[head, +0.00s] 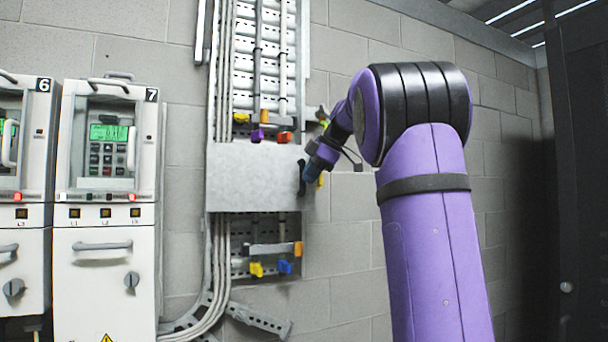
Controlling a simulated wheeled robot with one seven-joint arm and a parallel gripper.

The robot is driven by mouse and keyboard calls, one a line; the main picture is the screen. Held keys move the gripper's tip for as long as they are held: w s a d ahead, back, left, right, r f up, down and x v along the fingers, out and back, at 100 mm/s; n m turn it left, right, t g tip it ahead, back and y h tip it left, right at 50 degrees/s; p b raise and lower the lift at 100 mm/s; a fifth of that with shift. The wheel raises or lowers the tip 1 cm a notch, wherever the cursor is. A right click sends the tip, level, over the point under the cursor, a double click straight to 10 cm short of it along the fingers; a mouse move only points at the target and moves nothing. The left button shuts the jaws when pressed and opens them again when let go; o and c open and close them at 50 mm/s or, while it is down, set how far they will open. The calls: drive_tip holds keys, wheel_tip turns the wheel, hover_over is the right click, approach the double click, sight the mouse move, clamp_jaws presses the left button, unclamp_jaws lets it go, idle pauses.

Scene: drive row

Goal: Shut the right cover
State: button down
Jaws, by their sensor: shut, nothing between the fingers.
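A plain grey metal cover (250,178) spans the cable trunking on the wall, right of the cabinets. It looks flat across the trunking; I cannot tell whether it is fully shut. My gripper (311,172) is shut and empty, beside this handle at the cover's right edge. I cannot tell whether it touches the handle or the cover. My purple arm comes in from the right and hides the wall behind it.
Cabinet 7 (104,215) with a green display stands at left, with cabinet 6 (22,190) beside it. Coloured connectors (270,268) sit in the open trunking above and below the cover. A dark cabinet (585,180) stands at far right. Bare block wall (343,230) lies between.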

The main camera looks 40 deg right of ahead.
drive_tip(key=w+d+n, duration=0.1)
drive_tip(key=w+d, duration=0.4)
drive_tip(key=shift+y, duration=0.4)
drive_tip(key=shift+d+r, duration=0.1)
drive_tip(key=shift+r, duration=0.05)
